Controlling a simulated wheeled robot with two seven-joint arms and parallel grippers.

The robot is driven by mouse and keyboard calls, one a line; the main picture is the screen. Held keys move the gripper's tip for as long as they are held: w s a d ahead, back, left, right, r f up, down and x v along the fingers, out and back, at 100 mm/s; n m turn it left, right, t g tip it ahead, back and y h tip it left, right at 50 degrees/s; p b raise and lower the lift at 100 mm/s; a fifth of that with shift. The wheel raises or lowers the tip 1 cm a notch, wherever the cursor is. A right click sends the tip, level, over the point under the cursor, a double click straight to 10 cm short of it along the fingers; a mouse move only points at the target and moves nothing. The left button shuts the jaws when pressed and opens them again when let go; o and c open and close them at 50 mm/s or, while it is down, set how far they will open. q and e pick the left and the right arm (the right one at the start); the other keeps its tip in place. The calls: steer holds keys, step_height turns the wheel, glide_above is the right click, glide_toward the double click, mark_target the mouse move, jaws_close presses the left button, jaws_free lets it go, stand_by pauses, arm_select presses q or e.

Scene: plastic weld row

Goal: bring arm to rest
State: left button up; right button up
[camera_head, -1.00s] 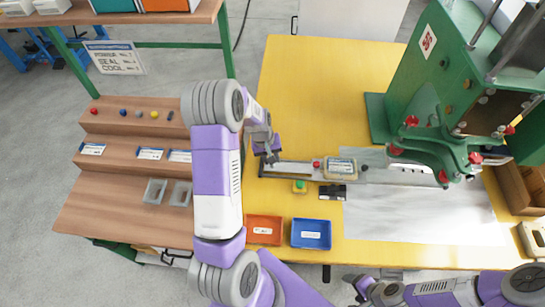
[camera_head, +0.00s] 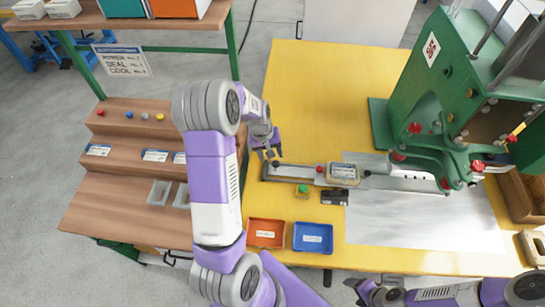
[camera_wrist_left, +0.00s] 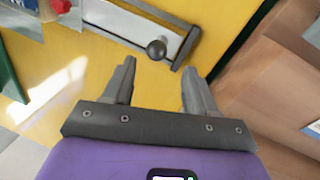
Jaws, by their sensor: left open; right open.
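My left arm crosses the left of the head view, and its gripper (camera_head: 270,154) hangs over the near-left end of the grey slide rail (camera_head: 295,173). In the left wrist view this gripper (camera_wrist_left: 160,72) is open, with nothing between its fingers. A black ball knob (camera_wrist_left: 156,48) on the rail's end lies just beyond the fingertips; it also shows in the head view (camera_head: 276,164). My right gripper (camera_head: 354,287) is at the bottom edge of the head view, low by the table's front edge, and is open; its tips are small there.
A green press (camera_head: 440,90) stands on the yellow table (camera_head: 320,90) at right. An orange tray (camera_head: 266,247) and a blue tray (camera_head: 313,252) sit near the front edge. A stepped wooden rack (camera_head: 110,205) stands at left. The back of the table is clear.

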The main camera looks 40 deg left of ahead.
arm_select(q)
steer(key=shift+s+a+r, duration=0.15)
steer(key=shift+s+r, duration=0.05)
steer(key=shift+r, duration=0.8)
